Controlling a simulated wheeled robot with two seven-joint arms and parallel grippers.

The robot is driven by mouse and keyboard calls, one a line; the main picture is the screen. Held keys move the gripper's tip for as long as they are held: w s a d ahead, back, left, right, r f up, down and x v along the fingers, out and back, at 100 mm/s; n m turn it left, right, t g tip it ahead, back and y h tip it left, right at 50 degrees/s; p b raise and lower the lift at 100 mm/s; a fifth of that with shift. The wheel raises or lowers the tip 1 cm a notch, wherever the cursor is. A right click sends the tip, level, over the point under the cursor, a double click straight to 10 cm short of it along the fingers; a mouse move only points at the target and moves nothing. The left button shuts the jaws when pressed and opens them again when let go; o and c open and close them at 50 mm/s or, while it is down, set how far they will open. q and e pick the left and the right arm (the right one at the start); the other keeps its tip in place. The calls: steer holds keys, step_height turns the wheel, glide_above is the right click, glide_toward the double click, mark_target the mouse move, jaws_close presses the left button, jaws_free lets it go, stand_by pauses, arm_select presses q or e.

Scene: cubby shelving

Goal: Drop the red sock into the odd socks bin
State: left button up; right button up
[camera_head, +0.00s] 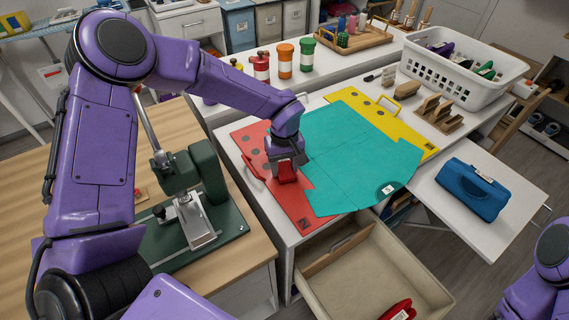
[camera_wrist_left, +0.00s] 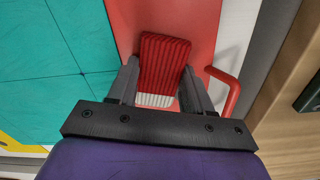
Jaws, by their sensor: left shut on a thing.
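My left gripper (camera_head: 283,160) is over the red board at the left of the white counter. It is shut on a red ribbed piece that looks like the red sock (camera_head: 287,173). In the left wrist view the red sock (camera_wrist_left: 164,58) sits between the two fingers (camera_wrist_left: 158,75), with a pale striped patch at its near end. I cannot tell whether the sock touches the board. Several storage bins (camera_head: 238,28) stand at the back, but I cannot read which one is for odd socks. My right gripper is out of view.
Red (camera_head: 296,208), teal (camera_head: 350,150) and yellow (camera_head: 420,145) boards cover the counter. A white basket (camera_head: 455,85) stands at the back right. An open drawer (camera_head: 345,275) below holds a red item (camera_head: 398,310). A green press (camera_head: 200,175) stands left; a blue case (camera_head: 472,190) lies right.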

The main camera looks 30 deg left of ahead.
arm_select(q)
steer(key=shift+f, duration=0.2)
steer(key=o, duration=1)
steer(key=shift+r, duration=0.1)
